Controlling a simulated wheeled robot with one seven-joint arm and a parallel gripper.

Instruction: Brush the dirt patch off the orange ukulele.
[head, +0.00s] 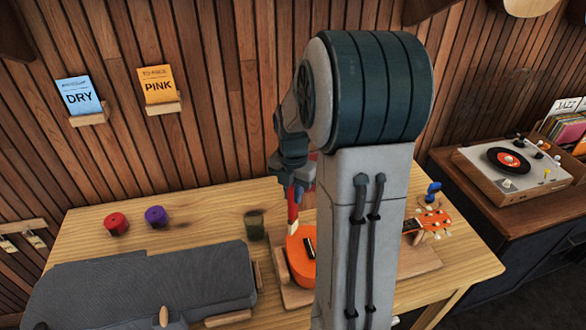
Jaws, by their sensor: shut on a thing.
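The orange ukulele (298,262) lies on a wooden stand (295,297) on the table. My arm covers its middle, and its headstock (433,219) shows to the right of the arm. My gripper (297,183) is above the ukulele's body, shut on a brush (293,208) with a red handle and pale bristles. The brush points down, its tip at the upper edge of the orange body; I cannot tell whether they touch. I see no dirt patch on the visible part of the ukulele; my arm hides much of it.
On the wooden table (190,202) are a red roll (117,223), a purple roll (156,216) and a dark greenish cup (255,226). A grey padded case (150,285) fills the front left. A blue item (433,190) stands near the headstock. A record player (510,165) is at right.

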